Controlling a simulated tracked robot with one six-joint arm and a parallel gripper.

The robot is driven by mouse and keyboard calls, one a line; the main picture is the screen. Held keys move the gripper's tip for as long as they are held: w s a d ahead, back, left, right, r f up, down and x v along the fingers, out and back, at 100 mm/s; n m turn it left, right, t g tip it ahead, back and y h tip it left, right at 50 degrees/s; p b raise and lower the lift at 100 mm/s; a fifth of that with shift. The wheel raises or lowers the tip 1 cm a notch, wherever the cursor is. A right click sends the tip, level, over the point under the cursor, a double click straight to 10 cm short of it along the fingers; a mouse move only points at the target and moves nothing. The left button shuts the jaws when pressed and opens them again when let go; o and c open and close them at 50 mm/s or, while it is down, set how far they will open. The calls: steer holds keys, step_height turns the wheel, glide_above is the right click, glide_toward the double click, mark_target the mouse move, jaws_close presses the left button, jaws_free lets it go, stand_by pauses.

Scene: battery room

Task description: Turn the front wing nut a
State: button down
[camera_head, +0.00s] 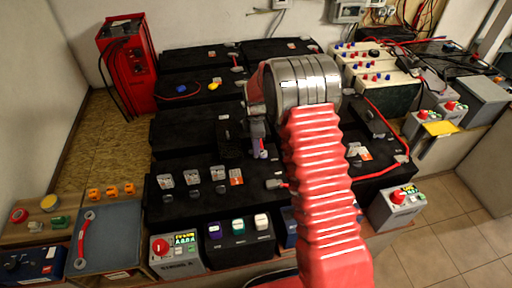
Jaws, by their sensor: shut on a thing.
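My red ribbed arm rises from the bottom and bends over at a silver wrist. My gripper (258,146) points down beside the wrist, over the black batteries in the middle. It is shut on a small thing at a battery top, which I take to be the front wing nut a. The jaws and the arm hide most of the nut, so its angle cannot be made out. A black battery (190,205) with pale terminal pieces and an orange label lies in front of the gripper.
A red charger (126,62) stands at back left. A control box (176,254) with a red knob sits at the front edge, and another (397,207) at right. Red cables (385,125) run over the right batteries. Tiled floor (445,240) is free at right.

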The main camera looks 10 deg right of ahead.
steer(key=shift+w+n, duration=0.1)
steer(key=shift+n, duration=0.4)
steer(key=c, duration=1.8)
jaws_free()
steer(key=shift+c, duration=0.2)
steer(key=shift+r, duration=0.1)
step_height(320, 180, up, 14)
steer(key=shift+f, duration=0.2)
